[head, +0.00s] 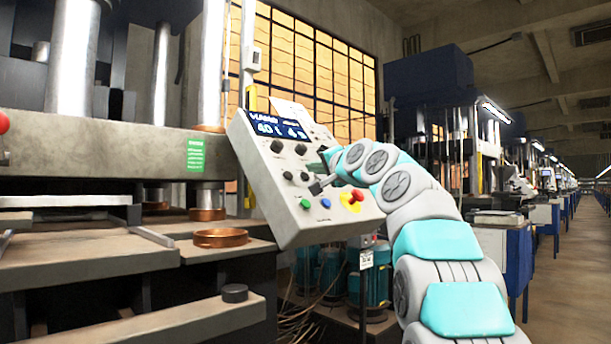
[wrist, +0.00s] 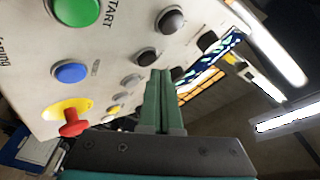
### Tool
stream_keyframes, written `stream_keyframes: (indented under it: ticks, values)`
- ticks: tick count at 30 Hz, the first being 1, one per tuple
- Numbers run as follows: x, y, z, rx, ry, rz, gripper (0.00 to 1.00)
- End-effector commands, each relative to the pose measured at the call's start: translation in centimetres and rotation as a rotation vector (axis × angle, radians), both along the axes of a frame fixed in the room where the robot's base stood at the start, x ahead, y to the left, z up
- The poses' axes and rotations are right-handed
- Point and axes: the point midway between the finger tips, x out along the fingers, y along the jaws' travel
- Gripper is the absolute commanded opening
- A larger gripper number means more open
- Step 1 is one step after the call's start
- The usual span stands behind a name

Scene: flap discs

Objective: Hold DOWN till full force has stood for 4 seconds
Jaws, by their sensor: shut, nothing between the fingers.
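The press's slanted white control panel (head: 290,165) carries a lit blue display (head: 278,128), several black knobs or buttons, a green button (head: 305,204), a blue button (head: 326,203) and a red stop knob on yellow (head: 357,195). The green button there reads START (wrist: 76,10). No DOWN label is readable, and the display figures are unclear.
The press bed (head: 100,150) with its steel columns stands at left, with a copper ring (head: 220,237) on the lower ledge. Teal cylinders (head: 365,275) and cables sit below the panel. An open aisle (head: 575,270) runs back at right beside other machines.

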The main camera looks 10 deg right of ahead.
Motion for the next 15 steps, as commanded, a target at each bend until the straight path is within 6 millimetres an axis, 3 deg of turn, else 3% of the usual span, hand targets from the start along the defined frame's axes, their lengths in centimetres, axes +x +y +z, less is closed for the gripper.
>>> stream_keyframes:
  ticks: [15]
  values:
    - [-0.57, -0.44, 0.71, 0.001, -0.001, 0.000, 0.00]
